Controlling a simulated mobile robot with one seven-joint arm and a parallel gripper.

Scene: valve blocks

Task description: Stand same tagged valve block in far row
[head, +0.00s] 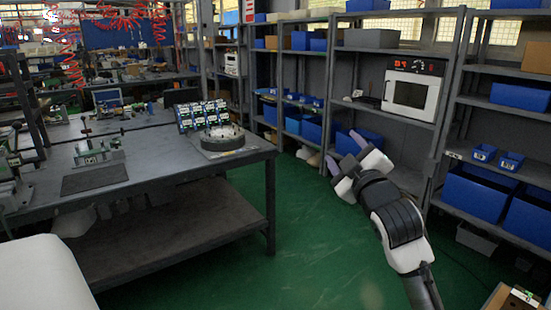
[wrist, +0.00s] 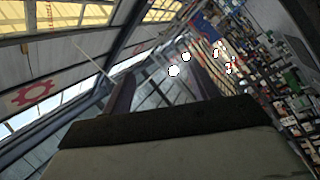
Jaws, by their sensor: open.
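Several small blocks with green, white and dark faces stand close together in rows (head: 203,114) at the right end of the workbench in the head view. They look like the valve blocks, but their tags are too small to read. A small green and white item (head: 525,295) sits at the lower right corner. I cannot tell whether it is a valve block. My gripper (head: 344,152) is open and empty over the green floor, right of the bench and well apart from the blocks. The wrist view shows its two fingers (wrist: 163,88) against the ceiling and windows, with no block between them.
A round grey disc-like fixture (head: 222,138) lies at the front right of the workbench (head: 165,163). Shelves with blue bins (head: 475,192) and a white oven-like device (head: 411,93) stand on the right. The green floor (head: 300,250) between bench and shelves is clear.

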